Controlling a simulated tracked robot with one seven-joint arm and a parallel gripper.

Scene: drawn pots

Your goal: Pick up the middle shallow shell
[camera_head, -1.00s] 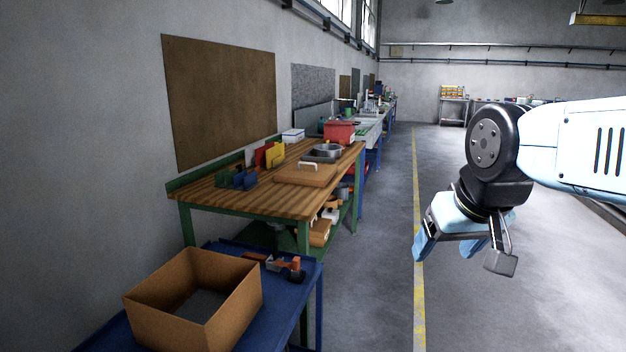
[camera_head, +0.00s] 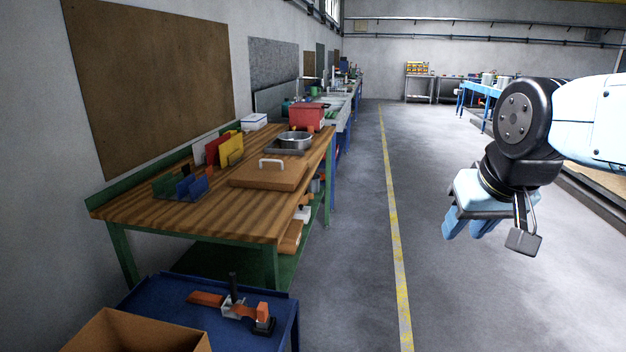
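A round, low metal pan (camera_head: 295,141) sits on a dark flat piece at the far right of the wooden bench. It is the only shallow round vessel I can make out, and I cannot tell whether it is the middle shallow shell. My gripper (camera_head: 470,230) hangs with its blue fingers down over the open floor, right of the bench and well apart from everything on it. Nothing shows in it. The fingers overlap at this angle, so their opening is unclear.
The wooden bench (camera_head: 140,210) also holds a lidded board (camera_head: 268,176), coloured dividers (camera_head: 218,150) and a red box (camera_head: 305,117). In front stand a blue cart (camera_head: 170,300) with an orange clamp-like tool (camera_head: 240,308) and a cardboard box (camera_head: 135,335). The floor (camera_head: 350,250) right of the bench is clear.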

